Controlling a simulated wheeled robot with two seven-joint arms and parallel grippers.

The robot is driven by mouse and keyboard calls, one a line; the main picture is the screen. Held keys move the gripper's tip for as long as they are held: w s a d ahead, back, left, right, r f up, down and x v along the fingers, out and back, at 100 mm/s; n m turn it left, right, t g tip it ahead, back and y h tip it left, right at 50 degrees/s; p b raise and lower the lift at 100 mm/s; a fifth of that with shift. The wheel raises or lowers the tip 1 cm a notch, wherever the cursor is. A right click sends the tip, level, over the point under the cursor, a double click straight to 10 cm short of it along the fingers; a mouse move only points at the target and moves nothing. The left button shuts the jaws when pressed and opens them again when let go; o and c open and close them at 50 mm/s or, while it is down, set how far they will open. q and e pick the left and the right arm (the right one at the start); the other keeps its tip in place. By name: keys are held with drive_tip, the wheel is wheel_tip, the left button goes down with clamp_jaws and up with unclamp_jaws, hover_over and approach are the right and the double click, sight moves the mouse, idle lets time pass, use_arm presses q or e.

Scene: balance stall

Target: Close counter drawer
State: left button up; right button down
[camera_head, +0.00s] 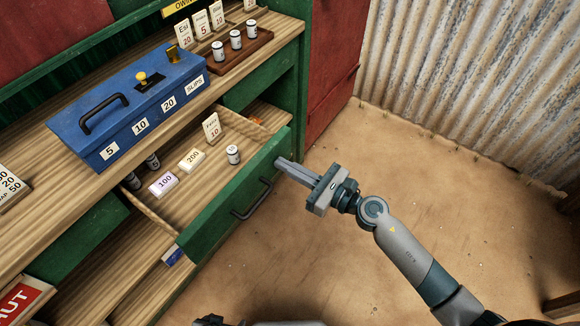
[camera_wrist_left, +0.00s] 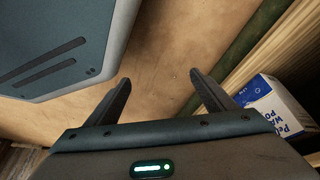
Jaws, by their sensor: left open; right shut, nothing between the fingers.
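The counter drawer, with its green front (camera_head: 215,218) and dark bar handle (camera_head: 252,200), is pulled out from under the wooden counter. Inside it are small bottles (camera_head: 233,154), a card marked 10 (camera_head: 211,128), and blocks marked 100 (camera_head: 163,183) and 200 (camera_head: 191,159). My right gripper (camera_head: 280,163) is shut and empty, its fingertips at the right end of the drawer front; I cannot tell whether they touch it. My left gripper (camera_wrist_left: 160,77) is open and empty in the left wrist view, low down with bare floor beyond its fingers.
On the counter (camera_head: 225,85) stand a blue lockbox (camera_head: 130,105) and a brown rack (camera_head: 238,50) with small bottles. A white and blue box (camera_wrist_left: 270,105) lies on a shelf beside my left gripper. The sandy floor (camera_head: 440,180) at right is clear.

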approach(216, 125)
drive_tip(key=b+x, duration=0.1)
drive_tip(key=x, duration=0.1)
drive_tip(key=b+x, duration=0.1)
drive_tip(key=x, duration=0.1)
drive_tip(key=f+x, duration=0.1)
drive_tip(key=x, duration=0.1)
drive_tip(key=shift+s+b, duration=0.1)
drive_tip(key=shift+b, duration=0.3)
drive_tip(key=shift+b+x, duration=0.35)
drive_tip(key=shift+x, duration=0.75)
drive_tip(key=shift+w+a+r, duration=0.15)
drive_tip(key=shift+w+a, duration=0.2)
drive_tip(key=shift+a, duration=0.1)
drive_tip(key=shift+r, duration=0.15)
use_arm(q)
drive_tip(key=r+g, duration=0.1)
drive_tip(key=a+r, duration=0.1)
drive_tip(key=shift+s+a+r+g, duration=0.2)
drive_tip(key=shift+s+r+g, duration=0.15)
drive_tip(key=shift+g, duration=0.05)
use_arm(e)
drive_tip(key=shift+r, duration=0.2)
use_arm(q)
drive_tip(key=shift+s+f, duration=0.1)
drive_tip(key=shift+s, duration=0.05)
